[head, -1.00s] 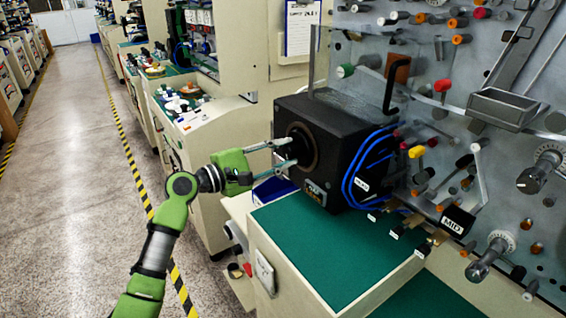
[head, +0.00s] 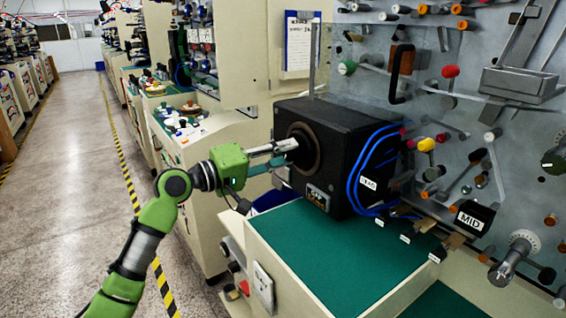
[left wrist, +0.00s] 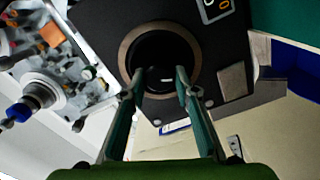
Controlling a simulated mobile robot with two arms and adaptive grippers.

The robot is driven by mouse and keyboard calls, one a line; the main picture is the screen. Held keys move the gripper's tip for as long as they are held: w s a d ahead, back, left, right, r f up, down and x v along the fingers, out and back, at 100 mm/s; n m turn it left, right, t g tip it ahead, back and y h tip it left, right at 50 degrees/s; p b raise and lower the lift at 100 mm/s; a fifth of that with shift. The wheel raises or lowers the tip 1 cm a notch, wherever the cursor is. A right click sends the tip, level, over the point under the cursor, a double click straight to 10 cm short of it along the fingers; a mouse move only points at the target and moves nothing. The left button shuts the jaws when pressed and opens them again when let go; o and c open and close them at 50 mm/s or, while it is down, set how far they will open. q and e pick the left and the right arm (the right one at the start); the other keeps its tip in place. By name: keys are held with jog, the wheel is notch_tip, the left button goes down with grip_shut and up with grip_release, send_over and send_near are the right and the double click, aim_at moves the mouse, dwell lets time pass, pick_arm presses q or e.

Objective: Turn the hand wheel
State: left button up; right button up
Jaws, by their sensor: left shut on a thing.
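The hand wheel (head: 316,148) is a round black knob inside a brown ring on the left face of a black box (head: 355,125). It also shows in the left wrist view, with its dark face (left wrist: 160,47) at top middle. My left gripper (head: 287,156) reaches in from the left with its fingertips at the wheel. In the left wrist view, the two fingers (left wrist: 160,76) lie on either side of the knob's lower part and are shut on it. The exact contact is dark and hard to see. My right gripper is not in view.
The box stands on a green-topped cabinet (head: 320,245) with free room in front. Blue cables (head: 355,185) run from the box to a metal panel (head: 430,75) crowded with knobs and spindles. A clear aisle (head: 70,180) lies at the left.

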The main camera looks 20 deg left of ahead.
pick_arm(q)
jog(key=shift+f+m+b, duration=0.15)
jog(key=shift+m+b, duration=0.2)
jog(key=shift+m, duration=0.25)
jog(key=o, duration=1.1)
jog(key=v, duration=1.2)
